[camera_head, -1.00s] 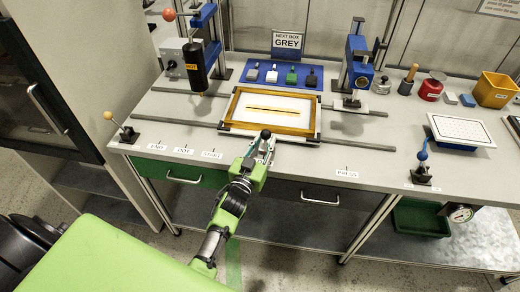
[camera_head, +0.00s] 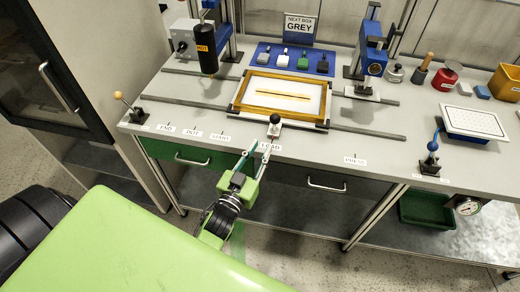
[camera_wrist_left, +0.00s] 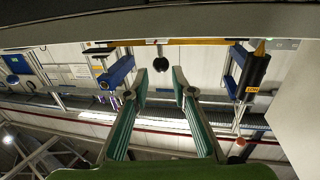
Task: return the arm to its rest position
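My left gripper (camera_head: 262,152) is at the bench's front edge, by the LOAD label. Its two teal fingers are spread with nothing between them. A black-knobbed lever (camera_head: 275,120) stands just beyond the fingertips, at the front of the yellow-framed tray. In the left wrist view the open gripper (camera_wrist_left: 160,78) points toward the bench, and the dark knob (camera_wrist_left: 161,64) shows between and beyond its fingertips. Whether a finger touches the lever cannot be told. My right gripper is in neither view.
The yellow-framed tray (camera_head: 237,101) lies on rails on the grey bench. A black HOT tool (camera_head: 206,50) and a blue press (camera_head: 374,52) stand behind. An orange-knobbed lever (camera_head: 130,109) and a blue-knobbed lever (camera_head: 432,152) stand near the front edge. Floor in front is clear.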

